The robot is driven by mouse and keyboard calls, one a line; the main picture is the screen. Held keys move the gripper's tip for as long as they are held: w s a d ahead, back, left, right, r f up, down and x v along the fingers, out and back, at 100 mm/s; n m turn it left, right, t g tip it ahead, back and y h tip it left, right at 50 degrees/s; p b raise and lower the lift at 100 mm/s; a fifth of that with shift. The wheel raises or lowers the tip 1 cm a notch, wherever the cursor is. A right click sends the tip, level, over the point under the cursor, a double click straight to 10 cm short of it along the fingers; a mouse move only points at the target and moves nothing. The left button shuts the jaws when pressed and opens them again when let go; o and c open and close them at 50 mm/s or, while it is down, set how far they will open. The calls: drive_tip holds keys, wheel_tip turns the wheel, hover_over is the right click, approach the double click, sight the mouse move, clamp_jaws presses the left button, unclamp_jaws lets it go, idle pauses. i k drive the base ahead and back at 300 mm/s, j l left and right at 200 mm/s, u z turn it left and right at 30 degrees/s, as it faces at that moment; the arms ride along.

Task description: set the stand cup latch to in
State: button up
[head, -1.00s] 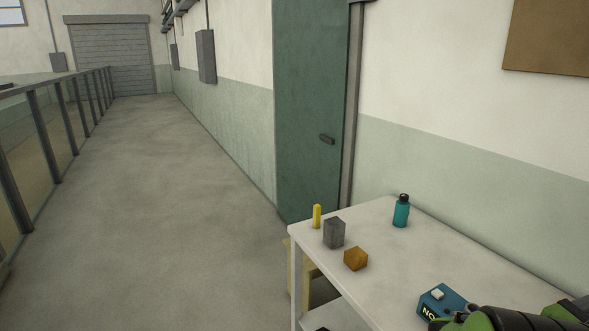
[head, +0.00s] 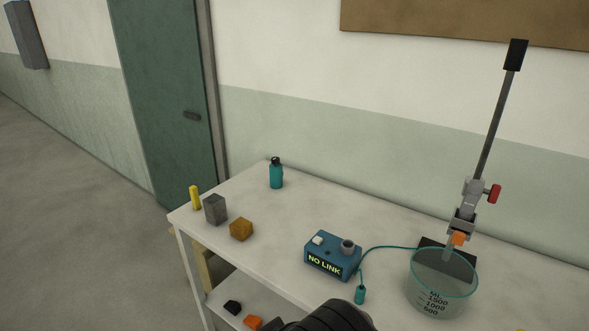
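A stand with a grey rod (head: 489,125) and black top rises at the right end of the white table (head: 290,215). It carries a grey clamp (head: 470,195) with a red knob (head: 494,193). Below the clamp is a small orange part (head: 459,239); I cannot tell whether this is the cup latch, or how the latch is set. A clear beaker (head: 440,290) stands in front of the dark stand base (head: 462,262). My gripper is not visible; only a dark part of my arm shows at the bottom.
A teal bottle (head: 276,174), yellow stick (head: 195,197), grey block (head: 215,209) and orange-brown block (head: 241,229) stand on the table's left part. A teal cable (head: 390,247) runs from the box toward the beaker; a small teal piece (head: 360,294) lies near it.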

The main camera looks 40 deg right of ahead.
sight(458, 238)
drive_tip(key=z, duration=2.45)
